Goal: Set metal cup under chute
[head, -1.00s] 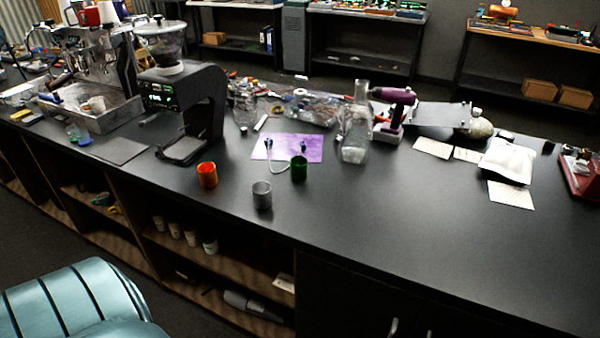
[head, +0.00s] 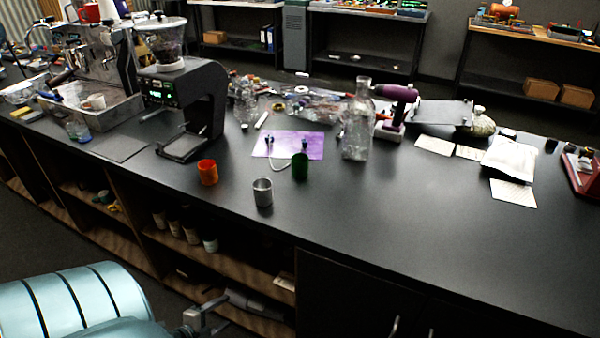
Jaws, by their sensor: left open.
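The metal cup (head: 262,192) stands upright near the front edge of the dark counter, with an orange cup (head: 208,172) to its left and a green cup (head: 300,167) behind it to the right. The black grinder (head: 190,95) stands farther left with a clear hopper on top. Its chute is hard to make out under the overhanging head, above a low tray (head: 184,147). My left gripper (head: 206,318) shows at the bottom, low in front of the counter's shelves, open and empty, well apart from the metal cup. My right gripper is not in view.
A purple sheet (head: 288,144) with a cable lies behind the cups. A glass bottle (head: 356,125) and a purple drill (head: 396,100) stand to the right. An espresso machine (head: 90,60) is at the far left. The counter's front right is clear.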

